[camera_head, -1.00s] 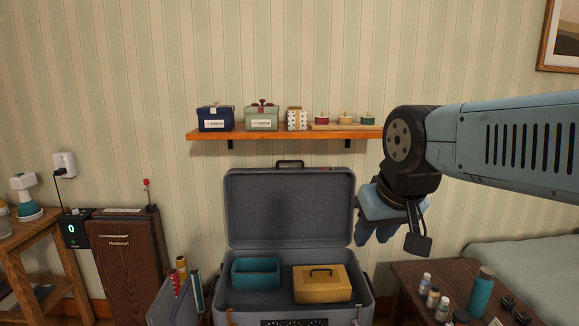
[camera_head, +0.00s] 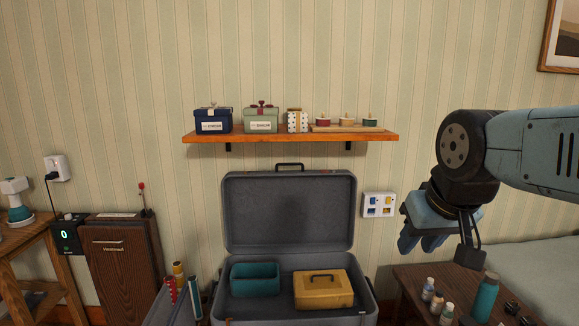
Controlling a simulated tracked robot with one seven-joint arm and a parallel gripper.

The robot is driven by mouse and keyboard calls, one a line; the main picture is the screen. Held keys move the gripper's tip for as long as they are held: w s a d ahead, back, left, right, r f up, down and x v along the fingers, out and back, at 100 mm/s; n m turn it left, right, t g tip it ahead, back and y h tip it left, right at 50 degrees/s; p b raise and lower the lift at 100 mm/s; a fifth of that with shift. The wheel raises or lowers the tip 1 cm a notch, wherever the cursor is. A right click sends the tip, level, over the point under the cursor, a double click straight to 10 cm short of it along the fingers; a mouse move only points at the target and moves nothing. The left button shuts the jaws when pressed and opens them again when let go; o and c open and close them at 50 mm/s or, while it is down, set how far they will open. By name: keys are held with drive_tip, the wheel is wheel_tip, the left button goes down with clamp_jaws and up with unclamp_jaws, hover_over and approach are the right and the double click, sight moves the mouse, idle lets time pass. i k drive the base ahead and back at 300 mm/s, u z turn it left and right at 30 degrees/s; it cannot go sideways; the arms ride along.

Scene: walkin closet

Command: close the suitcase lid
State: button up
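The grey suitcase (camera_head: 362,298) stands open below the wall shelf. Its lid (camera_head: 289,212) is upright against the wall side, with a dark handle (camera_head: 289,167) on its top edge. Inside the base lie an open teal bin (camera_head: 255,279) on the left and a yellow box with a dark handle (camera_head: 323,290) on the right. My gripper (camera_head: 422,240) hangs to the right of the lid, apart from it, pointing down. Its blue fingers are seen from the side, so I cannot tell their opening. The suitcase's front edge is cut off by the frame.
A wooden shelf (camera_head: 290,135) with boxes and small pots is above the lid. A dark side table (camera_head: 410,290) with bottles stands right of the suitcase, by a bed (camera_head: 545,270). A brown cabinet (camera_head: 125,265) and a holder with rolls (camera_head: 175,300) stand left.

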sight(276, 212)
drive_tip(key=z, duration=0.05)
drive_tip(key=i, duration=1)
drive_tip(key=u, duration=0.05)
